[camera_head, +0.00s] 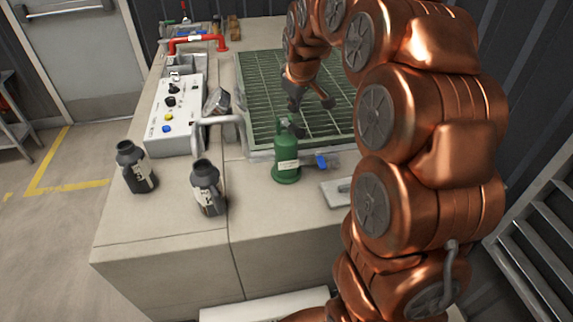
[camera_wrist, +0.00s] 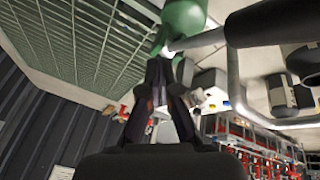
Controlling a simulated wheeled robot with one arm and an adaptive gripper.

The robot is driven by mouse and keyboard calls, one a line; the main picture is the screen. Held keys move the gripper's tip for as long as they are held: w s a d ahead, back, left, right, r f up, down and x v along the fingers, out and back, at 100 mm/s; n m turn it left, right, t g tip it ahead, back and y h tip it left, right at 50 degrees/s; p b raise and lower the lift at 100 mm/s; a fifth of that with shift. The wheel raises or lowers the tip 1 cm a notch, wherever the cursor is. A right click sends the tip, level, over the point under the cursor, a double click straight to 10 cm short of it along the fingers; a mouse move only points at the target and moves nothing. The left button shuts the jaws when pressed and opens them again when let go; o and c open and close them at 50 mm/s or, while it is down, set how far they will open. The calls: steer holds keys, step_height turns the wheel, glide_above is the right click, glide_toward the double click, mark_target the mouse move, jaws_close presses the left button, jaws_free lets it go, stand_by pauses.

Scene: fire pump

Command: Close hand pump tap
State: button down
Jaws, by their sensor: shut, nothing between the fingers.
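The green hand pump (camera_head: 286,158) stands upright on the worktop, just in front of the green grating. It has a white label, a dark top and a small blue part (camera_head: 321,161) low on its right side, which may be the tap. My gripper (camera_head: 294,104) is above and behind the pump's top, pointing down, close to it. In the wrist view my gripper (camera_wrist: 160,68) is shut and empty, its tips close to a green rounded body (camera_wrist: 185,18), likely the pump. I cannot tell whether the tips touch it or how the tap is set.
Two dark labelled bottles (camera_head: 136,167) (camera_head: 208,187) stand at the front left. A white control box (camera_head: 176,115) and a grey bent pipe (camera_head: 219,121) are left of the pump. A red pipe (camera_head: 198,39) is at the back. A flat grey plate (camera_head: 337,192) lies right of the pump.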

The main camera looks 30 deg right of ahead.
steer(key=s+a+r+n+p, duration=0.3)
steer(key=s+a, duration=0.4)
steer(key=a, duration=0.1)
steer(key=s+a+f+m+g, duration=0.1)
steer(key=s+a+f, duration=0.1)
steer(key=s, duration=0.4)
steer(key=s+a+f+m+g+b, duration=0.1)
steer(key=s+a+f, duration=0.1)
steer(key=s, duration=0.5)
steer(key=shift+s+y, duration=0.15)
steer(key=shift+y, duration=0.15)
steer(key=shift+f, duration=0.1)
steer(key=s+a+f+m+g, duration=0.1)
steer(key=s+m+g, duration=0.1)
steer(key=s, duration=0.7)
steer(key=s+a+f+m+g, duration=0.2)
steer(key=s+m, duration=0.1)
steer(key=s, duration=0.6)
steer(key=shift+s+f+y, duration=0.15)
steer(key=shift+s+y, duration=0.15)
